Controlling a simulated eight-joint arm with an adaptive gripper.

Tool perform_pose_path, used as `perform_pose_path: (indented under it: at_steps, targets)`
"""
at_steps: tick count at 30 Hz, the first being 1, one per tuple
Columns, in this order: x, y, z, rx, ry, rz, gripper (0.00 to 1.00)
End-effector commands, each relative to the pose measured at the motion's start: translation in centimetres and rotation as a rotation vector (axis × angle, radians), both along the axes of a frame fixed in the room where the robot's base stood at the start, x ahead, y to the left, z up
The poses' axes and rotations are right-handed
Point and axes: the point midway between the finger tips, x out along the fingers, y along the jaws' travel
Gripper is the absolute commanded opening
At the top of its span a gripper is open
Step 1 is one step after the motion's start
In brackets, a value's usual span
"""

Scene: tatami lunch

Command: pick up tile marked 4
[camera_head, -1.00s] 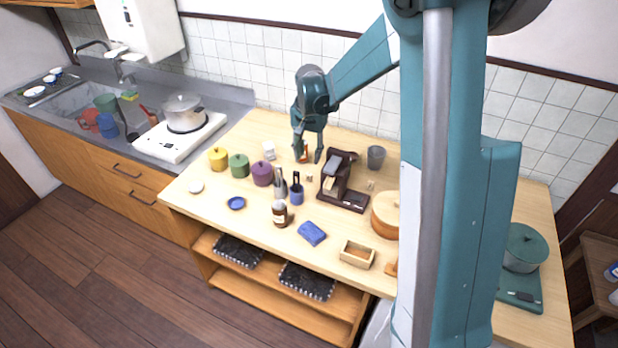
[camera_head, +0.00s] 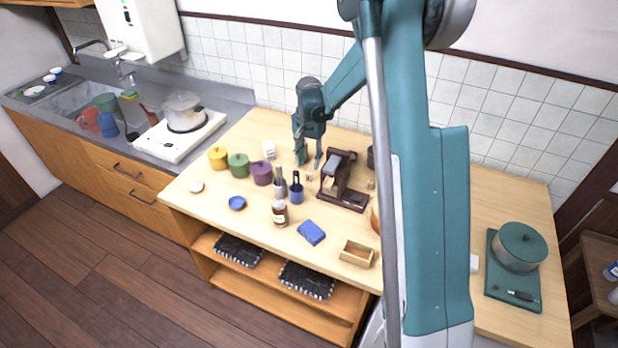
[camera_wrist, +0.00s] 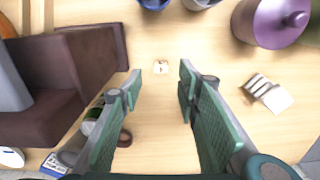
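A small pale tile (camera_wrist: 161,66) lies on the table, with a dark mark too small to read. In the head view the tile (camera_head: 309,177) sits left of the dark brown machine. My gripper (camera_wrist: 161,80) is open and empty, its fingers pointing down over the table. In the wrist view the tile shows in the gap just beyond the fingertips. In the head view my gripper (camera_head: 309,164) is just behind the tile. Another small block (camera_head: 371,184) lies right of the machine; no mark on it is readable.
The dark brown machine (camera_wrist: 60,75) stands close on the left in the wrist view. A purple pot (camera_wrist: 268,22) and a white slotted piece (camera_wrist: 268,92) are on the right.

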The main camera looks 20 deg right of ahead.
Motion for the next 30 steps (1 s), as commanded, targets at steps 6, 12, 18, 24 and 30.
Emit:
perform_pose_path:
  at_steps: [6, 12, 18, 24, 30]
  targets:
    - [0.1, 0.0, -1.2, 0.000, 0.000, 0.000, 0.33]
    - [0.0, 0.0, -2.5, 0.000, 0.000, 0.000, 0.33]
    - [0.0, 0.0, -2.6, 0.000, 0.000, 0.001, 0.33]
    - [0.0, 0.0, -2.8, 0.000, 0.000, 0.001, 0.33]
    - [0.0, 0.2, -4.3, 0.000, 0.000, 0.001, 0.33]
